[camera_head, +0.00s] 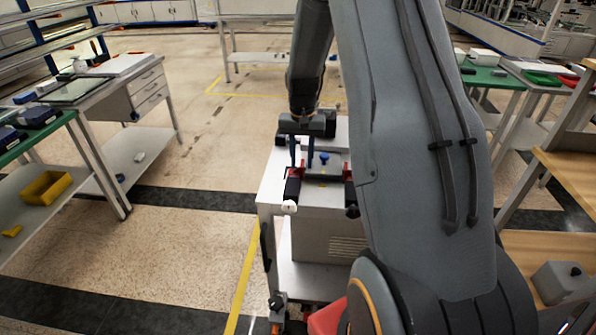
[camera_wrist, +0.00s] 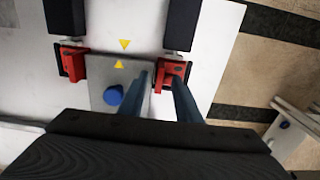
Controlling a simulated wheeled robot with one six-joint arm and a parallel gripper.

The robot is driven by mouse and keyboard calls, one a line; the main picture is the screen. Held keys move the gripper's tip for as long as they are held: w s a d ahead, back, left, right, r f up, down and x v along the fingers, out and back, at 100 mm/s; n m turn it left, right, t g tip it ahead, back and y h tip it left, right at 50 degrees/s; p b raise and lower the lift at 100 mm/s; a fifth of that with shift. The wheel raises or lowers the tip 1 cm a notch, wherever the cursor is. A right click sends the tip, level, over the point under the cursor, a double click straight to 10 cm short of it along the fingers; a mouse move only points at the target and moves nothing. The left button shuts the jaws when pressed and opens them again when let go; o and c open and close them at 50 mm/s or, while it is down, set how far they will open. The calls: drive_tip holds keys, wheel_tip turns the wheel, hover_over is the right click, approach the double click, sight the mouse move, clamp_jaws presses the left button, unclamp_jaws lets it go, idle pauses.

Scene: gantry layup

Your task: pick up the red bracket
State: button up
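Two red brackets sit at opposite sides of a grey plate (camera_wrist: 103,73) with a blue knob (camera_wrist: 113,95). In the wrist view one red bracket (camera_wrist: 73,62) is at the left and the other (camera_wrist: 172,69) at the right. My gripper (camera_wrist: 160,78) has two blue fingers, apart, pointing at the right-hand bracket; one finger overlaps it and the other lies over the plate's edge. In the head view my gripper (camera_head: 302,163) points down over the left bracket (camera_head: 295,172). I see nothing clamped, and contact is unclear. My fingers partly hide the bracket.
The fixture stands on a white cart (camera_head: 272,190), with black cylinders beside the brackets. Workbenches with bins, including a yellow bin (camera_head: 46,187), stand at the left. A wooden bench (camera_head: 570,175) is at the right. Floor left of the cart is clear.

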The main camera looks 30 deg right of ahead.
drive_tip(key=shift+c, duration=0.3)
clamp_jaws()
idle(1.1)
